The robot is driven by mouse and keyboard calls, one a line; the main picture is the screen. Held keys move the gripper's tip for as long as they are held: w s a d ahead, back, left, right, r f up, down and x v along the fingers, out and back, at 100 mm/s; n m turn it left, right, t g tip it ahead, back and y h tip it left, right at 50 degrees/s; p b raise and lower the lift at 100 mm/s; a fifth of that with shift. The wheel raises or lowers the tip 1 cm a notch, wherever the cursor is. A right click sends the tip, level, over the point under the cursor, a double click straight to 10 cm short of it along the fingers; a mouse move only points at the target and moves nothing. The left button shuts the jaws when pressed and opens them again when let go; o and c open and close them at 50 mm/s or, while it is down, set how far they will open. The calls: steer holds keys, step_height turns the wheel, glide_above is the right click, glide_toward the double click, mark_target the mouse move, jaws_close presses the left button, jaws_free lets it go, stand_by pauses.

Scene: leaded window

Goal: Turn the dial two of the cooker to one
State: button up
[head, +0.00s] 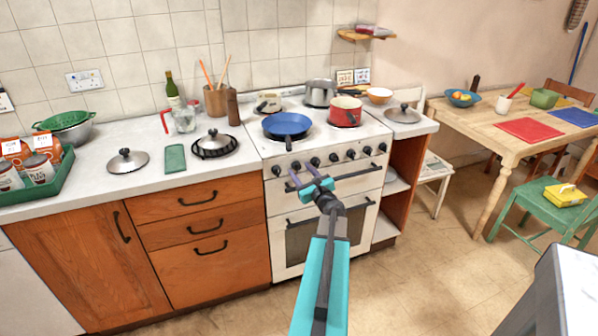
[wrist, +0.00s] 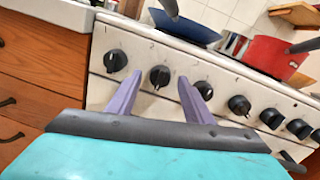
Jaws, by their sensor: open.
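The white cooker (head: 283,207) stands in the middle of the head view, with a row of black dials along its front panel. Dial two (wrist: 160,77) is second from the left in the wrist view. It is a round black knob with a pale mark near its lower part; its exact setting is hard to read. My gripper (wrist: 160,76) is open, with its two purple fingers on either side of dial two in the picture. Contact cannot be told. In the head view my gripper (head: 302,171) is in front of the panel's left part and partly covers the dials there.
Dial one (wrist: 115,60) and the third dial (wrist: 204,90) lie close beside the fingers. The oven handle (head: 356,174) runs below the dials. A blue pan (head: 287,124) and a red pot (head: 345,111) stand on the hob above.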

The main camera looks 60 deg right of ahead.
steer(key=shift+w+d, duration=0.3)
steer(key=shift+w, duration=0.15)
steer(key=c, duration=1)
steer(key=shift+a, duration=0.5)
steer(key=shift+c, duration=0.4)
steer(key=shift+d, duration=0.3)
steer(key=shift+d+b, duration=0.1)
steer(key=shift+b, duration=0.2)
